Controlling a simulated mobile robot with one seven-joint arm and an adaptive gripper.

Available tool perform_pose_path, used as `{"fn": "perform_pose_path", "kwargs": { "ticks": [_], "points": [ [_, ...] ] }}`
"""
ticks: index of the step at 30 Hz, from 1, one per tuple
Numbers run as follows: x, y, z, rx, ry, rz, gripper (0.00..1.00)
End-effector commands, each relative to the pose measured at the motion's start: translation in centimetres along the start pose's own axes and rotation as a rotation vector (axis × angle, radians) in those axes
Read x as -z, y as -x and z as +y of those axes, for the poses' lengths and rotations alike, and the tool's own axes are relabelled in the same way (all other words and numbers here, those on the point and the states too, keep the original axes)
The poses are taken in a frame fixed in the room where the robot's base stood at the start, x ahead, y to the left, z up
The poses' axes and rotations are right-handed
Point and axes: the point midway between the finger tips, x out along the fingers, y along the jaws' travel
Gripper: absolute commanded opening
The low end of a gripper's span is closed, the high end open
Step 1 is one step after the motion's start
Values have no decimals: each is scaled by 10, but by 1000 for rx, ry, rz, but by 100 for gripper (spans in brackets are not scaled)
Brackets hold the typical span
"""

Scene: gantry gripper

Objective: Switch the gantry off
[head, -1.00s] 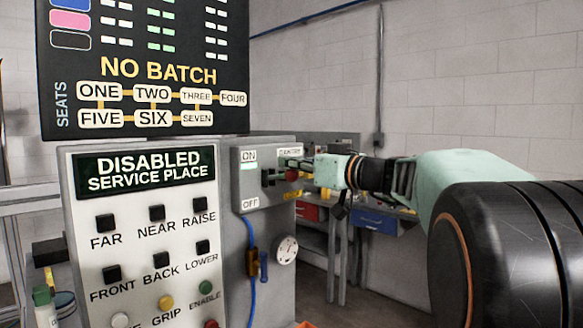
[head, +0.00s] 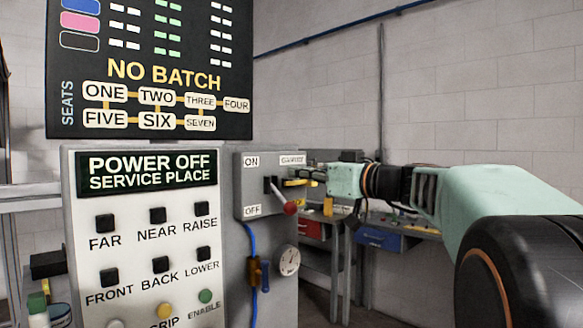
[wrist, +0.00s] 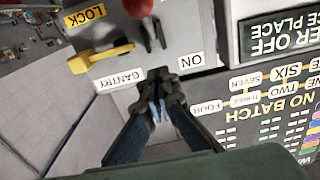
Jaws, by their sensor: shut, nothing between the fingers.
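The gantry switch box (head: 243,185) carries ON above and OFF below. Its lever (head: 282,197) with a red knob (head: 290,208) points down toward OFF. In the wrist view the red knob (wrist: 138,7) shows at the top edge. My gripper (head: 308,171) is shut and empty, beside the upper part of the box, above the knob and apart from it. Its fingertips show in the wrist view (wrist: 160,76) near the GANTRY and ON labels. The control panel display (head: 148,174) reads POWER OFF, SERVICE PLACE.
A yellow LOCK handle (wrist: 100,57) sticks out beside the lever. The button panel (head: 130,225) stands left of the box, below the black NO BATCH board (head: 150,50). A blue cable and a gauge (head: 287,260) are below the box. A workbench with drawers (head: 375,240) stands behind.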

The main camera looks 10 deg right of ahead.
Motion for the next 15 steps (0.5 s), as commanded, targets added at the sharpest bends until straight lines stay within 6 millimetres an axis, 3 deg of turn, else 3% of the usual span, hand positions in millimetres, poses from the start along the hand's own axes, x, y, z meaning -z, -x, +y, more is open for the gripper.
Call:
{"fn": "perform_pose_path", "kwargs": {
  "ticks": [9,15],
  "points": [
    [-5,48,1,-4,3,2,0],
    [-2,65,0,-1,1,0,0]
  ]
}}
